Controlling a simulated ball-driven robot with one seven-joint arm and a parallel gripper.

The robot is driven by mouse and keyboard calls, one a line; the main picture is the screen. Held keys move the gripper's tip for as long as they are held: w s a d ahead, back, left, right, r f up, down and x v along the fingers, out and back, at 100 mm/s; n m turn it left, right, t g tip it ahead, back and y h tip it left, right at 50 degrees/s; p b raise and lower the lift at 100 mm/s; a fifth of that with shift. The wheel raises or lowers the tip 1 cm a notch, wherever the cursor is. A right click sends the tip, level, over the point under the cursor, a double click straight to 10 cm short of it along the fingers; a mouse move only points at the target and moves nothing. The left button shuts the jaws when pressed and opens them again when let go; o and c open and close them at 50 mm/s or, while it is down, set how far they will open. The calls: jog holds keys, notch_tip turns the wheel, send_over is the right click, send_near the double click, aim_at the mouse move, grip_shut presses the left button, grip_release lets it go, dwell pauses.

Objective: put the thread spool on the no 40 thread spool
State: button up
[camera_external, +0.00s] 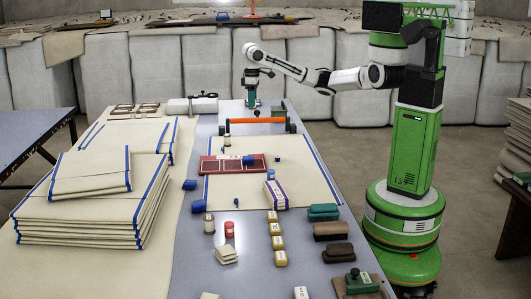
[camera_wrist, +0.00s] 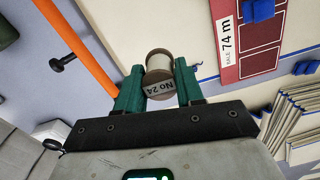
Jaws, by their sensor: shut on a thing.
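My gripper (camera_wrist: 159,84) is shut on a thread spool (camera_wrist: 159,62) with pale thread and brown ends, marked "NO 24" on the end facing the wrist camera. In the external view my gripper (camera_external: 251,102) is above the far part of the table, behind the orange bar; the held spool is too small to make out there. A pale spool with brown ends (camera_external: 227,140) stands upright near the far left corner of the cloth. Another pale spool (camera_external: 208,223) stands upright nearer the front, beside a red one (camera_external: 229,229). I cannot read a "40" on any spool.
An orange bar with dark end wheels (camera_external: 257,121) lies between my gripper and the red board (camera_external: 226,165). Blue blocks, a purple-banded bundle (camera_external: 275,194) and rows of small boxes occupy the table. Folded cloth stacks (camera_external: 90,215) stand at left. Bare cloth (camera_external: 300,165) is right of the board.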

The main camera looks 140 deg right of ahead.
jog(key=w+d+f+b, duration=0.1)
jog(key=w+d+f, duration=0.1)
jog(key=d, duration=0.1)
jog(key=w+d+f+b, duration=0.2)
jog(key=d+f, duration=0.1)
jog(key=w+d+f+b, duration=0.2)
jog(key=d, duration=0.1)
jog(key=shift+f, duration=0.4)
jog(key=shift+w+d+f, duration=0.35)
jog(key=shift+d+f, duration=0.05)
jog(key=shift+f, duration=0.25)
jog(key=shift+f+b, duration=0.5)
jog(key=shift+f, duration=1.05)
jog(key=shift+f, duration=0.1)
jog(key=o, duration=1)
